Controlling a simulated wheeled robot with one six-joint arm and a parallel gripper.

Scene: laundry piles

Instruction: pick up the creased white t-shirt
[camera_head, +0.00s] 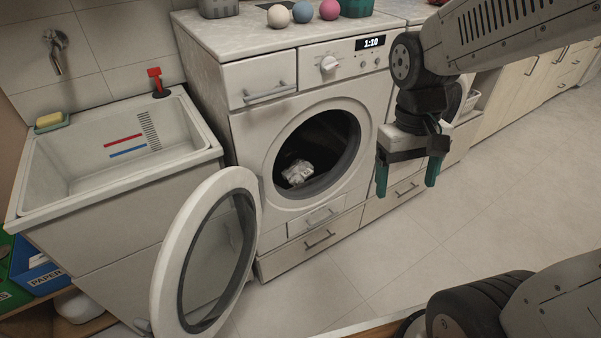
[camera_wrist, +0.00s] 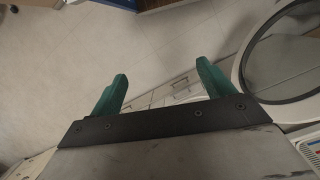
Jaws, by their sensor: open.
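A crumpled white cloth, which looks like the creased white t-shirt (camera_head: 297,172), lies inside the drum of the washing machine (camera_head: 246,150). Its full shape is hidden by the dark drum. The machine's round door (camera_head: 170,262) stands open to the left. My gripper (camera_head: 408,190) hangs in front and to the right of the machine, fingers pointing down, apart from the cloth. Its two green fingers are spread with nothing between them. In the wrist view the open gripper (camera_wrist: 160,85) is over the floor, and the cloth does not show.
A white sink (camera_head: 100,165) stands left of the machine. Three balls, one of them pink (camera_head: 330,9), sit on top. A blue paper bin (camera_head: 38,272) is at the lower left. The tiled floor (camera_head: 500,215) at right is clear.

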